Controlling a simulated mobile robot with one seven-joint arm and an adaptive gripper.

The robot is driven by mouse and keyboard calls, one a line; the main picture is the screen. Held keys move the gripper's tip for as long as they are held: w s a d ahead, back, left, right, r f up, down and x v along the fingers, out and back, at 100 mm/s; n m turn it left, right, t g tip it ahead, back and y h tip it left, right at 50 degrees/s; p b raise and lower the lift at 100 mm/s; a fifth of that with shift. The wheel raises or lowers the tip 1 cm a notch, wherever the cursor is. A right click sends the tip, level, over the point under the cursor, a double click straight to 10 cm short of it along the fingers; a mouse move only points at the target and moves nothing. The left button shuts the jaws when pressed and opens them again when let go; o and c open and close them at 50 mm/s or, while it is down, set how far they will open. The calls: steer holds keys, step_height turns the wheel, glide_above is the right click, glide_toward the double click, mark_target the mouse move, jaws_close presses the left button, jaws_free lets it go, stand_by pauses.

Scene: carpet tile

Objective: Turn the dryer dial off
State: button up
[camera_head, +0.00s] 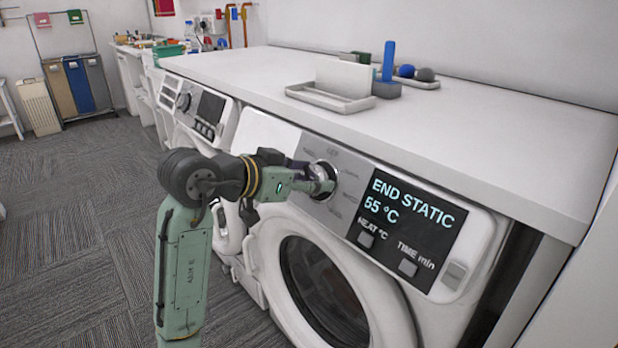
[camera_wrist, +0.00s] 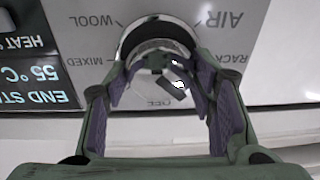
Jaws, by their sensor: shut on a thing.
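The dryer dial (camera_head: 328,177) is a round silver knob with a dark ring on the grey control panel of the front dryer (camera_head: 262,140). My gripper (camera_head: 314,180) reaches it from the left and its fingers are shut on the dial. In the wrist view the dial (camera_wrist: 158,38) lies between the purple-lined fingertips of my gripper (camera_wrist: 160,68), with the lettering upside down. WOOL, MIXED, AIR and RACK are legible around it. The display (camera_head: 410,210) reads END STATIC and 55 °C.
Below the dial is the round dryer door (camera_head: 325,290). A second machine (camera_head: 193,105) stands further left. Carpet at left is clear.

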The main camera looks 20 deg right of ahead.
steer(key=shift+m, duration=0.3)
steer(key=m+b, duration=0.2)
steer(key=m, duration=0.2)
steer(key=shift+s+f+m+g, duration=0.1)
steer(key=shift+m+g, duration=0.2)
steer(key=shift+m+b, duration=1.1)
steer(key=shift+m, duration=1)
steer(key=o, duration=1.1)
steer(key=shift+o, duration=0.2)
